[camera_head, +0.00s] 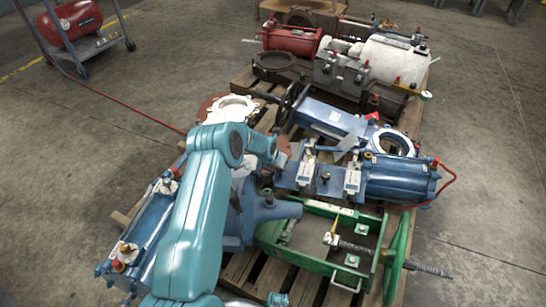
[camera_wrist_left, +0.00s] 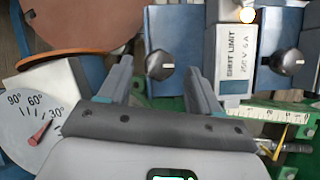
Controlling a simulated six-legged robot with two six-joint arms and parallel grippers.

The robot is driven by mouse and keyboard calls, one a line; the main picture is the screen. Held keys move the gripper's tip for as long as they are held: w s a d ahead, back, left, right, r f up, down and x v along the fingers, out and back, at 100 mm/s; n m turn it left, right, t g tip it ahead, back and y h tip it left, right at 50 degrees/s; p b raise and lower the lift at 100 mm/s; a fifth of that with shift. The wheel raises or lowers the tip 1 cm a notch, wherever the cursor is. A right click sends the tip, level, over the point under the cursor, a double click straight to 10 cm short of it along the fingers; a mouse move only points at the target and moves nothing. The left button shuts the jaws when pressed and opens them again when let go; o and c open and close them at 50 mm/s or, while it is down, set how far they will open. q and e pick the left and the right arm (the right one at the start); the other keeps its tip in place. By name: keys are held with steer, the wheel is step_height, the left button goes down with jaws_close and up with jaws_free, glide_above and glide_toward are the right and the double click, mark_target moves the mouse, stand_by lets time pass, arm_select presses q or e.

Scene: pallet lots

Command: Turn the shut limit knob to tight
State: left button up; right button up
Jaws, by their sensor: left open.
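In the left wrist view a label reading SHUT LIMIT (camera_wrist_left: 237,58) is on a pale box face. A black knob (camera_wrist_left: 291,62) with a white mark sits to its right. Another black knob (camera_wrist_left: 159,65) with a white mark sits to its left. I cannot tell for sure which knob the label belongs to. My left gripper (camera_wrist_left: 160,70) is open and empty, its fingers on either side of the left knob in the picture; contact cannot be told. In the head view the gripper (camera_head: 282,152) is near two pale switch boxes (camera_head: 306,171) on the blue actuator (camera_head: 395,178). My right gripper is not seen.
A dial with a red pointer (camera_wrist_left: 41,133) and a rust-coloured disc (camera_wrist_left: 70,22) lie left of the gripper. A green frame (camera_head: 300,258) with a handwheel (camera_head: 397,262) lies in front. Other valves crowd the pallets. Concrete floor (camera_head: 480,120) at the right is clear.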

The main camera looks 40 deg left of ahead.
arm_select(q)
steer(key=p+v, duration=0.5)
steer(key=v, duration=0.9)
steer(key=shift+s+r, duration=0.25)
steer(key=shift+d, duration=0.1)
